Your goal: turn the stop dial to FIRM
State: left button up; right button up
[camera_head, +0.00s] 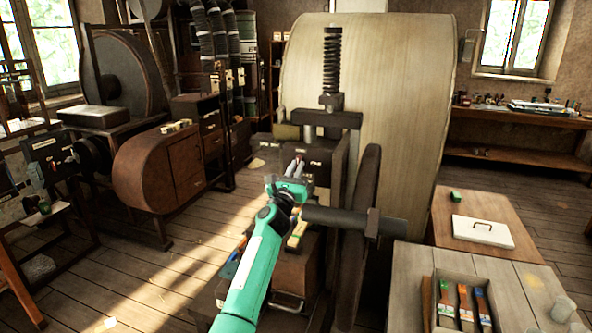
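The handwheel press (345,150) stands in the middle of the head view, with a dark upright frame and a coil spring on top. Its large wheel (366,215) shows nearly edge-on, with a dark horizontal shaft (335,217) in front. My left gripper (296,164), on a teal arm, is at the dark front panel (318,158) of the press. Its fingers point away from me, and I cannot tell whether they touch the panel or how far apart they are. I cannot make out the stop dial or its FIRM mark; the gripper covers part of the panel. My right gripper is out of view.
A table at the lower right holds an open tray (462,332) of coloured-handled tools. A rounded brown machine (160,170) stands left; wooden floor (125,275) between is clear.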

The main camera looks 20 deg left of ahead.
pick_arm(q)
jog(key=shift+m, duration=0.3)
grip_shut()
jog(key=m+h, duration=0.1)
jog(key=m, duration=0.1)
jog(key=m+h, duration=0.2)
jog(key=m, duration=0.1)
jog(key=shift+a+g+p, duration=0.1)
jog(key=shift+g+p, duration=0.2)
jog(key=shift+p, duration=0.1)
jog(key=shift+a+r+m+g+h+p, duration=0.15)
jog(key=shift+m+g+h, duration=0.6)
jog(key=shift+m, duration=2.05)
jog(key=shift+d+f+m+g+h+p, duration=0.15)
jog(key=shift+m+g+h, duration=0.6)
jog(key=shift+m, duration=2.05)
jog(key=shift+a+r+m+g+h+p, duration=0.1)
jog(key=shift+m+g+h+p, duration=0.2)
jog(key=shift+m+g, duration=1.7)
jog(key=shift+m+t, duration=0.7)
jog(key=shift+m, duration=0.2)
jog(key=o, duration=0.7)
grip_release()
jog(key=shift+c, duration=0.2)
jog(key=shift+s, duration=0.1)
